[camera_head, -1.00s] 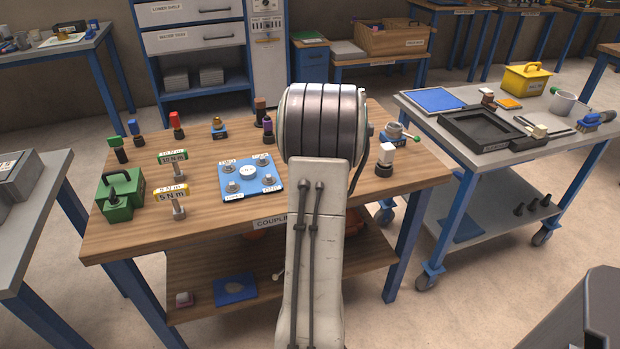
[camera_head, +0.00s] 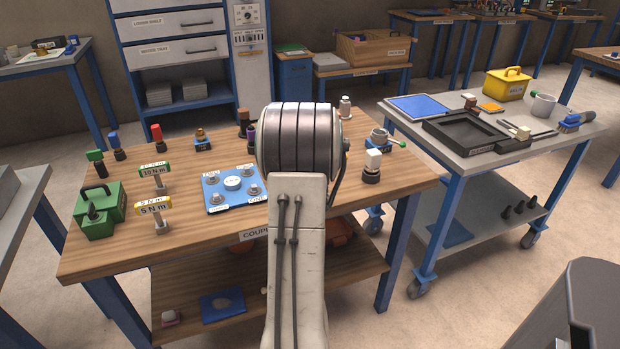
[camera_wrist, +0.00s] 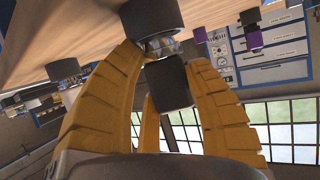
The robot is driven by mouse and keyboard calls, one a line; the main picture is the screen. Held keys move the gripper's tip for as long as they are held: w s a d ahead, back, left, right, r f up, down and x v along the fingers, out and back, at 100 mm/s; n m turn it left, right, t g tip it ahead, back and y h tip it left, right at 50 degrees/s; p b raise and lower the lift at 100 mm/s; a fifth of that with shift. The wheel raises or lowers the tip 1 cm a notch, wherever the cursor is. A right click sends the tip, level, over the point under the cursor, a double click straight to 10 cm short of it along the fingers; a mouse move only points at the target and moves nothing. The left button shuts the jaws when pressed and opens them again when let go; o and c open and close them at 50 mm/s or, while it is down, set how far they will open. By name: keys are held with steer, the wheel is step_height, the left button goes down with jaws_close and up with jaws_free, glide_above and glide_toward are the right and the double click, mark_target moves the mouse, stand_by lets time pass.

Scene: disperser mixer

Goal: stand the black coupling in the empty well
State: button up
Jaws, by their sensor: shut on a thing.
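In the wrist view, my gripper (camera_wrist: 168,58) has its yellow fingers closed around the black coupling (camera_wrist: 168,85), a dark block. A shiny metal part (camera_wrist: 160,47) and a dark round base (camera_wrist: 150,15) show just beyond it, close to the wooden table top. I cannot tell whether they join the coupling or stand apart. In the head view my arm (camera_head: 297,150) hides the gripper and coupling. Which well is empty does not show clearly; the area behind the arm is hidden.
On the wooden table (camera_head: 110,255) stand a blue plate (camera_head: 213,183) with several metal knobs, a green box (camera_head: 97,210), two torque-labelled stands, several coloured-top pieces, and a white-topped piece (camera_head: 372,165). A grey-topped piece (camera_head: 345,105) stands behind. A grey cart (camera_head: 545,140) is at right.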

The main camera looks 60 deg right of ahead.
steer(key=shift+f, duration=0.15)
steer(key=o, duration=1.2)
